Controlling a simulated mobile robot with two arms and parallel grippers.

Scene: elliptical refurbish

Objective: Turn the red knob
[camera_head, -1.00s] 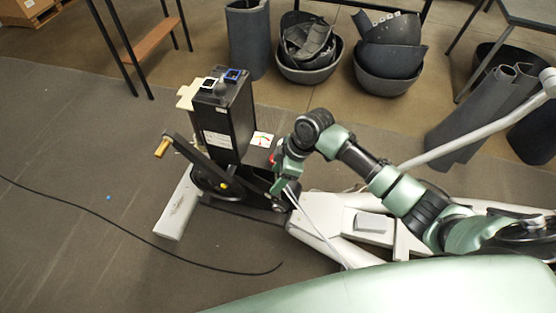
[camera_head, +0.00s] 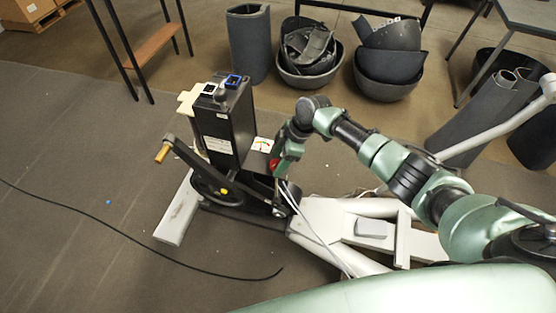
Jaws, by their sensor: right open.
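The red knob (camera_head: 273,164) shows as a small red patch on the elliptical machine, beside a white dial card (camera_head: 263,144) with a coloured scale. My right gripper (camera_head: 280,172) is right at the knob, just to its right in the picture, and hides part of it. Its jaws are open, but the fingertips are too small to tell whether they are around the knob or only beside it. The black upright housing (camera_head: 225,125) of the machine stands to the left of the knob. My left gripper is not in view.
A crank arm with a wooden-coloured handle (camera_head: 162,153) sticks out left of the housing. The white frame (camera_head: 330,217) runs right, below my right arm. A black cable (camera_head: 150,258) lies on the floor. Tubs of dark parts (camera_head: 310,78) stand at the back.

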